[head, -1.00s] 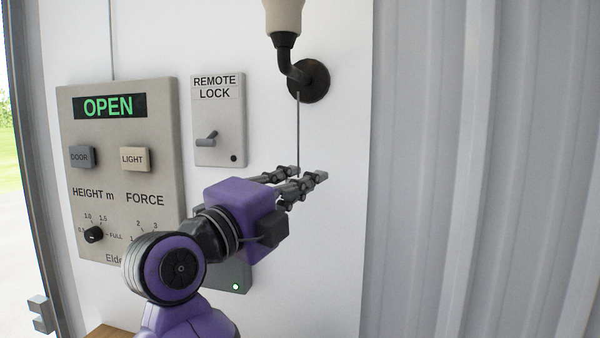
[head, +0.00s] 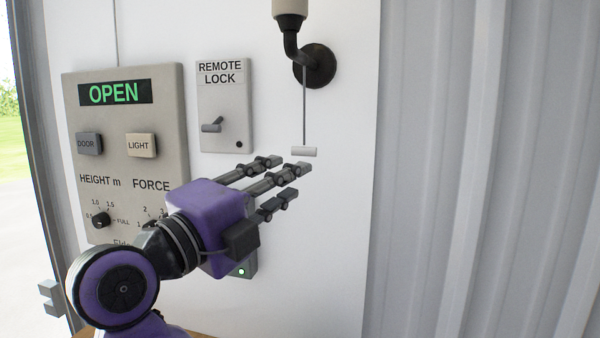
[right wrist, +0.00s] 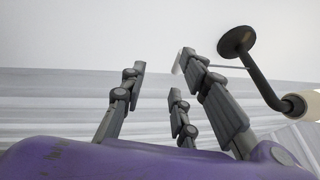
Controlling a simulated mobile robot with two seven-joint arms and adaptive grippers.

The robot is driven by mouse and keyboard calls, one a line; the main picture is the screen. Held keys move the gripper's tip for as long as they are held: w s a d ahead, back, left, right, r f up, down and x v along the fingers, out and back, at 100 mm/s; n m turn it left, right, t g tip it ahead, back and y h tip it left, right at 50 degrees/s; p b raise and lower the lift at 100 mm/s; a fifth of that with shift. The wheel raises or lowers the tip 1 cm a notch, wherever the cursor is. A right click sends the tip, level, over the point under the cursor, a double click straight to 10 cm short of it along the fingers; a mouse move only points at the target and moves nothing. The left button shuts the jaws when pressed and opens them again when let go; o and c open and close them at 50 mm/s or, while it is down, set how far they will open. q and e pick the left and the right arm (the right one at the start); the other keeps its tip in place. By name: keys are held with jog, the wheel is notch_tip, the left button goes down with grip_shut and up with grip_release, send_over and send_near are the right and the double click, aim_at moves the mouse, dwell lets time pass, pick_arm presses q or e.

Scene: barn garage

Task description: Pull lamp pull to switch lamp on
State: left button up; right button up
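The lamp pull (head: 304,151) is a small white bar at the end of a thin cord below the dark wall lamp bracket (head: 317,66). The lamp (head: 290,8) is cut off by the top edge; I cannot tell if it is lit. My right gripper (head: 286,174) has its three fingers spread, empty, with the tips just below and left of the pull in the head view. In the right wrist view the gripper (right wrist: 165,85) is open, and the pull (right wrist: 182,60) shows beside one fingertip, partly hidden. My left gripper is not in view.
A control panel (head: 165,85) reading OPEN, with DOOR and LIGHT buttons and knobs, is on the wall at left. A remote lock switch box (head: 237,125) sits between it and the cord. Ribbed metal wall (head: 480,180) fills the right, clear of objects.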

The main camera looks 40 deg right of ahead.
jog(key=v, duration=0.6)
dwell(0.4)
